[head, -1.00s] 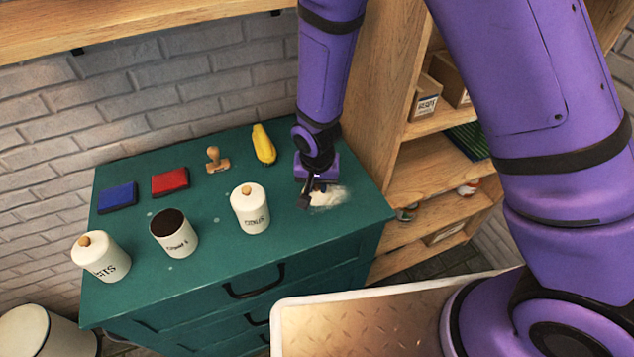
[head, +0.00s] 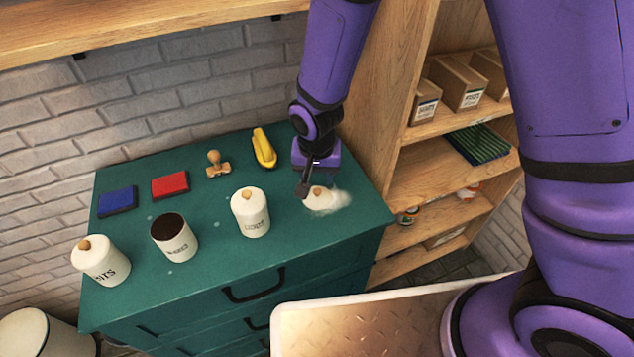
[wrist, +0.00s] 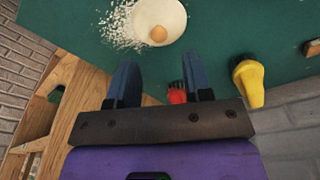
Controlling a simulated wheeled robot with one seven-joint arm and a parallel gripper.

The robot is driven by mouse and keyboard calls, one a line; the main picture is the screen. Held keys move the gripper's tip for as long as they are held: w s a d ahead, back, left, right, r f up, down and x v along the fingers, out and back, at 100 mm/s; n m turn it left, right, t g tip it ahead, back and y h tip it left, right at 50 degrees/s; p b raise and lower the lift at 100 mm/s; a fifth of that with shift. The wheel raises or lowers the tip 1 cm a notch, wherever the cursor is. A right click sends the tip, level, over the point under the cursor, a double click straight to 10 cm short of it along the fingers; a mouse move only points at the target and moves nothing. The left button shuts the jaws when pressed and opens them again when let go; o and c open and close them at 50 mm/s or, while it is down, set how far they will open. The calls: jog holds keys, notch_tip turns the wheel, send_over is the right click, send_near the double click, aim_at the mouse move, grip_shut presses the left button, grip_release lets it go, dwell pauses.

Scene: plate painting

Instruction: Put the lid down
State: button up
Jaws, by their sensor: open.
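The white lid (head: 322,203) with a round wooden knob lies knob up on the green cabinet top, on a patch of white powder at the right. It also shows in the wrist view (wrist: 168,17), cut by the top edge. My gripper (wrist: 160,75) is open and empty, with the lid beyond its fingertips and apart from them. In the head view my gripper (head: 308,182) is just behind and left of the lid. A white canister (head: 175,239) with dark contents stands without a lid, between two lidded canisters.
Lidded canisters stand at the left (head: 102,261) and middle (head: 251,214). Behind them are a blue pad (head: 117,200), a red pad (head: 170,184), a wooden stamp (head: 217,164) and a yellow object (head: 264,148). A wooden shelf unit (head: 370,150) adjoins the cabinet's right side.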

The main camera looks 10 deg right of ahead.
notch_tip(320, 180, up, 6)
jog(key=shift+s+r, duration=0.15)
jog(key=shift+s, duration=0.2)
jog(key=s+d+r+t+y, duration=0.1)
jog(key=s+d+r, duration=0.1)
jog(key=d+r, duration=0.7)
jog(key=s+d+r+t, duration=0.1)
jog(key=s+d+r, duration=0.1)
jog(key=d+r, duration=0.6)
jog(key=s+d+r+n+t, duration=0.1)
jog(key=s+d+r+n, duration=0.1)
jog(key=s+d+r, duration=0.5)
jog(key=s+r, duration=0.3)
jog(key=s, duration=0.3)
jog(key=shift+d+r+t+h, duration=0.35)
jog(key=shift+t+h, duration=0.05)
